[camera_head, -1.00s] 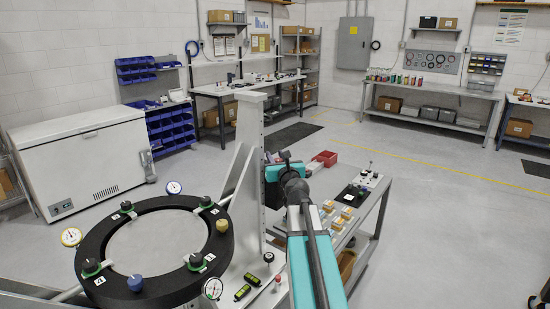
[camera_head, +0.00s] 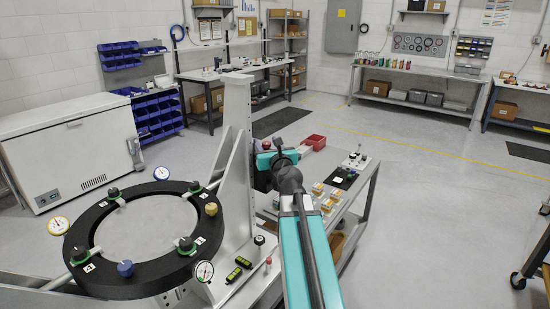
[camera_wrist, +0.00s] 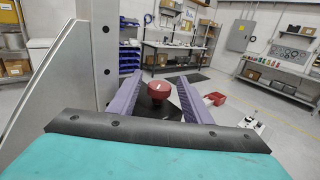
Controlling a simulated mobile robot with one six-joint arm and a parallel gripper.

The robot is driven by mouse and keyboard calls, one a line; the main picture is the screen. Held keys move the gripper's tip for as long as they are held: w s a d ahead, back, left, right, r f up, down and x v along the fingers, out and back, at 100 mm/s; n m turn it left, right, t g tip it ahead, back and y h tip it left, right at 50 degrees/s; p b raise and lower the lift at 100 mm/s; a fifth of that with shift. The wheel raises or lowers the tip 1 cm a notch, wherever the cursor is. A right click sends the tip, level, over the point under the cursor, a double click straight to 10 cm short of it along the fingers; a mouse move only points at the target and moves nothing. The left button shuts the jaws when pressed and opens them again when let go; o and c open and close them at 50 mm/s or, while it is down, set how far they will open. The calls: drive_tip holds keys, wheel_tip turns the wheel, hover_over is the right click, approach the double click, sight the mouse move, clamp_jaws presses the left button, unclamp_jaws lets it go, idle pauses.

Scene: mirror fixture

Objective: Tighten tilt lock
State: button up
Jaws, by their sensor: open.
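The mirror fixture is a black ring (camera_head: 85,235) with black knobs on green bases, a blue knob (camera_head: 125,268) and a yellow knob (camera_head: 211,209). A grey upright post (camera_head: 237,110) stands at its right; it fills the left of the wrist view (camera_wrist: 97,50). In the wrist view a red round knob (camera_wrist: 157,88) shows between the two purple fingers of my gripper (camera_wrist: 160,77). The fingers are apart, with visible gaps beside the knob. I cannot tell its depth relative to the fingertips. In the head view my gripper is mostly hidden behind my arm. No part is visibly labelled as the tilt lock.
Dial gauges, including a white one (camera_head: 204,271), surround the ring. A cart (camera_head: 345,215) with small yellow-topped boxes and a red bin (camera_head: 315,141) stands behind my arm. A white chest freezer (camera_head: 70,150) is at the left. Open floor lies at the right.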

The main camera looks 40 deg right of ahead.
sight(268, 146)
drive_tip(key=shift+v, duration=1)
drive_tip(key=b+v, duration=0.3)
drive_tip(key=b, duration=0.2)
drive_tip(key=shift+f, duration=0.15)
drive_tip(key=shift+b, duration=0.7)
drive_tip(key=b, duration=0.1)
drive_tip(key=s+b, duration=0.1)
drive_tip(key=b, duration=0.1)
drive_tip(key=shift+a, duration=0.2)
drive_tip(key=b+v, duration=0.1)
drive_tip(key=b, duration=0.5)
drive_tip(key=shift+s, duration=0.25)
drive_tip(key=shift+b+v, duration=1.3)
drive_tip(key=shift+v, duration=0.1)
drive_tip(key=shift+w, duration=0.1)
